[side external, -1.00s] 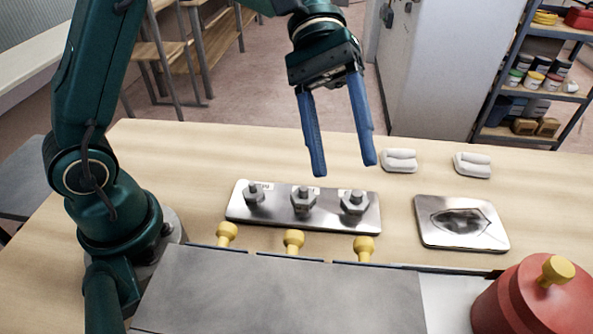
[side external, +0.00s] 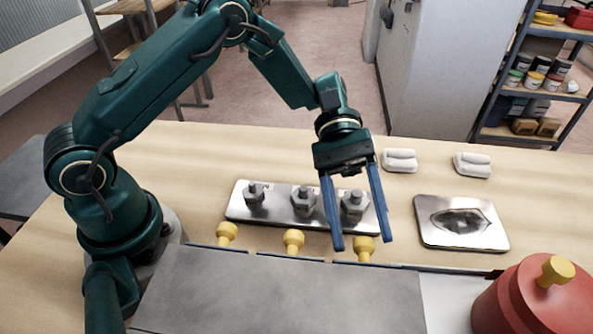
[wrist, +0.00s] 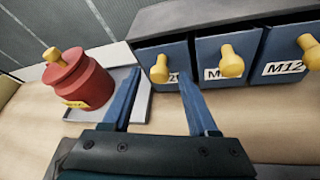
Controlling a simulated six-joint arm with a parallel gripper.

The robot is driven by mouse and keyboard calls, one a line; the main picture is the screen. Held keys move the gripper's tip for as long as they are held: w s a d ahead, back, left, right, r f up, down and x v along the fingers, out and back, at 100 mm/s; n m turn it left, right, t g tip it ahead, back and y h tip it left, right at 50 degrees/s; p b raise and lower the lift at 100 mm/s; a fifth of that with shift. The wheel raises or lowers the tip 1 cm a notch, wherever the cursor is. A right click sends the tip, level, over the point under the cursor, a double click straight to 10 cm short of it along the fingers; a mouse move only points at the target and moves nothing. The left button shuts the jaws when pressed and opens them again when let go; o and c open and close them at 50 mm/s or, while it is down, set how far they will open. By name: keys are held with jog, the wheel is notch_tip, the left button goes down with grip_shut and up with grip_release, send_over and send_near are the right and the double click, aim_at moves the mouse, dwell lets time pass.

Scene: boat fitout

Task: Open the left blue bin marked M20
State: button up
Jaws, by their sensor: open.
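The left blue bin (wrist: 180,50) is in the cabinet in the wrist view, with its front closed. Its yellow knob (wrist: 159,69) hides most of its label. In the side view this knob (side external: 364,250) is the rightmost of three. My gripper (side external: 363,243) is open and points down toward the bin fronts. In the wrist view its two blue fingers (wrist: 160,76) appear on either side of the left knob, with a gap to each side. I cannot tell whether the tips reach as far as the knob.
The middle bin's knob (wrist: 231,62) and the bin marked M12 (wrist: 282,52) lie to the right in the wrist view. A red pot (wrist: 77,80) stands left of the cabinet. A metal plate with several bolts (side external: 237,213) lies behind the knobs in the side view.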

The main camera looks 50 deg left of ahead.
jog(key=shift+s+d+f, duration=0.1)
jog(key=shift+d, duration=0.05)
grip_shut()
dwell(1.4)
